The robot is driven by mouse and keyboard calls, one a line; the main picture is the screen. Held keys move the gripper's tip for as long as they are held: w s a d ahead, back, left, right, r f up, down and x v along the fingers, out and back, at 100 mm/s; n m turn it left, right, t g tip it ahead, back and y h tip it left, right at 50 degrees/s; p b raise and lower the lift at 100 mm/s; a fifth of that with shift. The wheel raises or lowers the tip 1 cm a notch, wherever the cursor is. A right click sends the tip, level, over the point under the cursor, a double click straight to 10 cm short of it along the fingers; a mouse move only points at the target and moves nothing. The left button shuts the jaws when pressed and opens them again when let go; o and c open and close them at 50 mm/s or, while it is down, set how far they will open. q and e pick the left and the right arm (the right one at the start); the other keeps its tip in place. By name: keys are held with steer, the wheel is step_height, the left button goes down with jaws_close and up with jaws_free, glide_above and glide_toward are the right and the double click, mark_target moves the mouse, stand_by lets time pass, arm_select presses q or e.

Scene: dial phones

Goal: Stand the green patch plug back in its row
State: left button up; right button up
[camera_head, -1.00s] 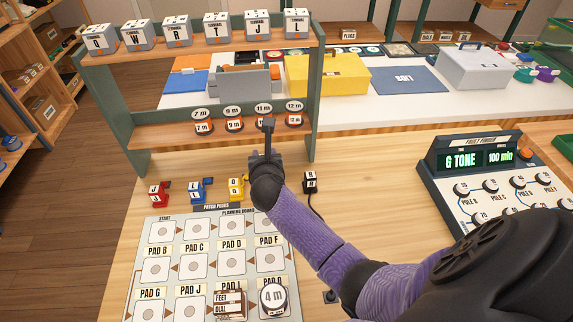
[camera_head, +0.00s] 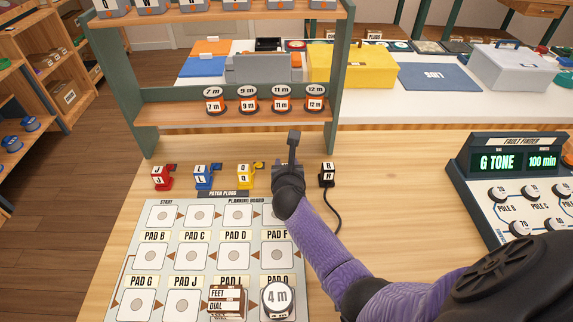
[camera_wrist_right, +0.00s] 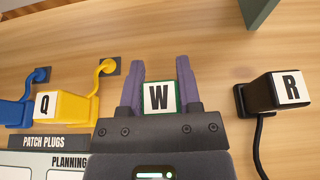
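The green patch plug (camera_wrist_right: 175,88), a block with a white W label and a green rim, sits between the two fingers of my right gripper (camera_wrist_right: 161,85) in the right wrist view. The fingers flank it closely on both sides and look shut on it. In the head view my right gripper (camera_head: 291,158) is low over the table, right of the yellow plug (camera_head: 247,177), and hides the green plug. The row also has a red plug (camera_head: 161,178), a blue plug (camera_head: 202,177) and a black plug (camera_head: 327,175). My left gripper is not in view.
The black plug has a cord trailing on the table. A green-framed shelf (camera_head: 160,113) stands behind. The fault finder (camera_head: 515,165) is at right.

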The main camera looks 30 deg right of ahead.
steer(key=o, duration=0.4)
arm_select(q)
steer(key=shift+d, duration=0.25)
arm_select(e)
steer(key=shift+s+a+r+p, duration=0.1)
steer(key=shift+s+r+p, duration=0.05)
steer(key=shift+r+p, duration=0.2)
steer(key=p+v, duration=0.3)
steer(key=v, duration=0.3)
steer(key=shift+r, duration=0.15)
steer(key=p+v, duration=0.2)
steer(key=v, duration=0.3)
steer(key=shift+f, duration=0.2)
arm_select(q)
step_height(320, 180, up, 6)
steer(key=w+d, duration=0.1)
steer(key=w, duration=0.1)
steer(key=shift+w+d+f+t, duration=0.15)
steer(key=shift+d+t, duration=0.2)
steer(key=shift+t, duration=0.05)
arm_select(e)
steer(key=shift+s+a, duration=0.15)
steer(key=shift+s, duration=0.15)
